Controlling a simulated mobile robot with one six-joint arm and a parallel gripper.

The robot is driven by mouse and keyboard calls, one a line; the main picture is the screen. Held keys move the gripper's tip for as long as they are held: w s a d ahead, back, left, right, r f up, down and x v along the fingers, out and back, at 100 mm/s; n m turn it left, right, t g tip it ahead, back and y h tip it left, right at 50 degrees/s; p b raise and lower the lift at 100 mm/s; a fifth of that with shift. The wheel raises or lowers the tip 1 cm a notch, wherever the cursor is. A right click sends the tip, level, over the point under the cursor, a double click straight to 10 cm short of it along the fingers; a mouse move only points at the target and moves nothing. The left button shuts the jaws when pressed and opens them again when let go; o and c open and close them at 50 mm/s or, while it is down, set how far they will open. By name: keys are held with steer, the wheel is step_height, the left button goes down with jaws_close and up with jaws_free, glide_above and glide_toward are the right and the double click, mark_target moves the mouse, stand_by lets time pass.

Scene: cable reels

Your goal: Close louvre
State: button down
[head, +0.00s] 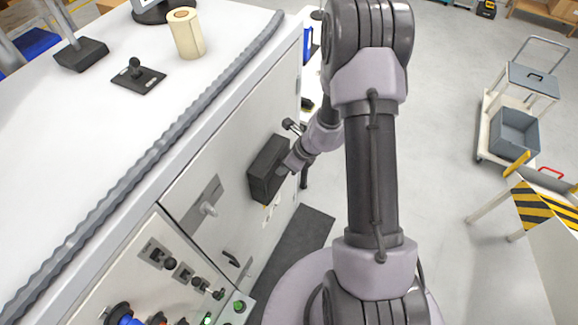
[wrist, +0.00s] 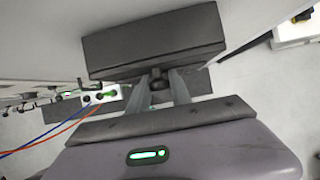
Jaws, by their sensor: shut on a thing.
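The louvre looks like a dark grey box-shaped unit (head: 264,172) on the side panel of the white cabinet. In the wrist view, the dark unit (wrist: 150,42) fills the upper middle, with a small dark knob (wrist: 158,76) on its near side. My gripper (wrist: 160,84) has its two fingers on either side of this knob and is shut on it. In the head view, my gripper (head: 284,172) reaches the unit from the right. The fingertips are too small there to make out. The louvre's slats, if any, are hidden from both views.
The cabinet's side carries a grey plate with a knob (head: 207,208), a dark handle (head: 231,258) and several switches below. Red and blue cables (wrist: 52,131) run at left in the wrist view.

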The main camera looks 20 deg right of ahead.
steer(key=shift+w+r, duration=0.2)
steer(key=c, duration=1.2)
jaws_free()
steer(key=p+v, duration=0.4)
steer(key=v, duration=1.3)
steer(key=shift+s+d+r, duration=0.1)
steer(key=shift+s+r, duration=0.05)
steer(key=shift+s, duration=0.15)
